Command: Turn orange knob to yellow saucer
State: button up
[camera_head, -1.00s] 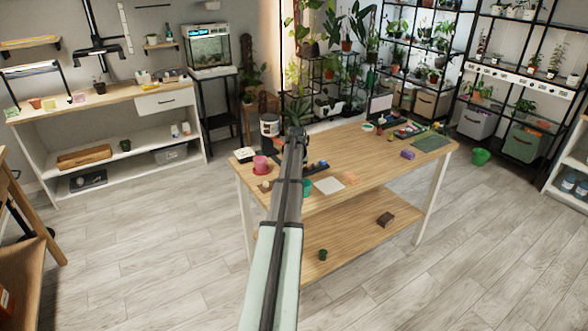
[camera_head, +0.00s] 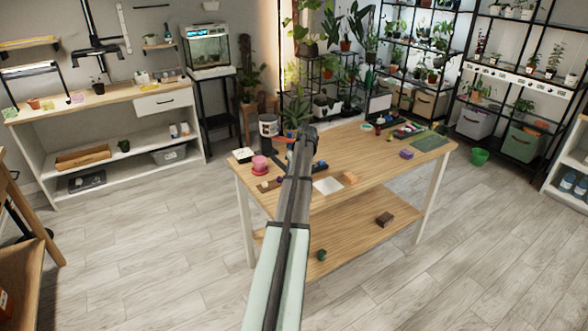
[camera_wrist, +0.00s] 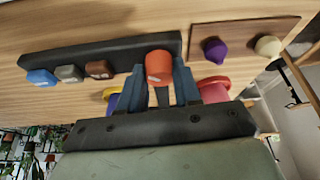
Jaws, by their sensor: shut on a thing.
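In the wrist view the orange knob (camera_wrist: 159,67) stands at the end of a dark bar that also carries blue, grey and brown knobs. My gripper (camera_wrist: 160,84) is shut on the orange knob, with a dark blue finger on each side. A red saucer with a pink pot (camera_wrist: 213,89) is at the right finger. In the head view my arm hides the orange knob and the fingers.
A brown board (camera_wrist: 243,37) with a purple and a cream peg lies beside the bar. In the head view the pink pot (camera_head: 260,163) stands near the table's left end.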

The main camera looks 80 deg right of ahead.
dwell(0.3)
jog(key=o, duration=1)
jog(key=shift+o, duration=0.2)
jog(key=v, duration=1.3)
jog(key=shift+r, duration=0.45)
